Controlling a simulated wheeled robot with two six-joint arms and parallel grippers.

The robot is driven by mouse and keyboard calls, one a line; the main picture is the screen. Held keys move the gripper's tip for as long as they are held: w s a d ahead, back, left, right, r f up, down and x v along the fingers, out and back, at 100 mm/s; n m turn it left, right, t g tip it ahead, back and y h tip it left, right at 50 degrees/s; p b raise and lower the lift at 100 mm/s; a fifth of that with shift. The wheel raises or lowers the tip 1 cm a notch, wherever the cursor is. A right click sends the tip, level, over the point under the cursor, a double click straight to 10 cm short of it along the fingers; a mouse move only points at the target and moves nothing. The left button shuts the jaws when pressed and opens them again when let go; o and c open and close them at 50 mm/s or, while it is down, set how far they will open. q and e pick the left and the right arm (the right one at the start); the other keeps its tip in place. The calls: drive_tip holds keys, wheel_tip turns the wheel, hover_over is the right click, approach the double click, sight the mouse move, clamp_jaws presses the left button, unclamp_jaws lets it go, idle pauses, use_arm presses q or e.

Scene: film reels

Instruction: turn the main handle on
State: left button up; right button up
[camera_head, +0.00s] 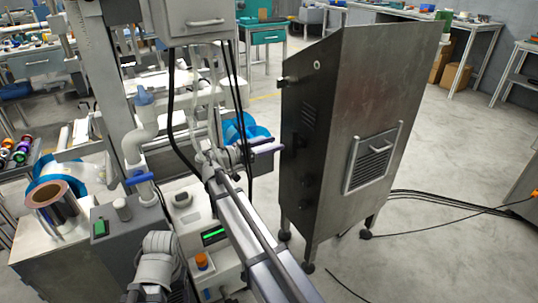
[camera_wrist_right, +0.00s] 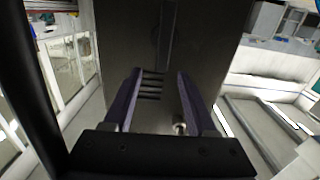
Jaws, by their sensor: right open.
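A tall dark metal cabinet (camera_head: 355,90) stands right of centre in the head view. Its narrow left face has a small protruding dark fitting (camera_head: 287,81) high up and dark knobs (camera_head: 304,180) lower down; I cannot tell which of these is the main handle. My right gripper (camera_head: 272,146) is close to this face, below the upper fitting. In the right wrist view, my gripper (camera_wrist_right: 160,75) is open with its fingers apart. A dark panel with slots (camera_wrist_right: 151,86) and a small round metal knob (camera_wrist_right: 180,128) show between the fingers.
A louvred panel (camera_head: 371,158) is on the cabinet's broad face. Cables (camera_head: 440,205) run over the floor at right. A machine with a green display (camera_head: 213,235) and a film reel (camera_head: 57,195) stand at left. Floor right of the cabinet is mostly clear.

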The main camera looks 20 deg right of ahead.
sight(291, 137)
drive_tip(key=shift+w+d, duration=0.2)
drive_tip(key=shift+d, duration=1.05)
drive_tip(key=shift+w+d, duration=0.15)
drive_tip(key=shift+d, duration=1.05)
drive_tip(key=shift+w+d, duration=0.2)
drive_tip(key=shift+d, duration=1.05)
clamp_jaws()
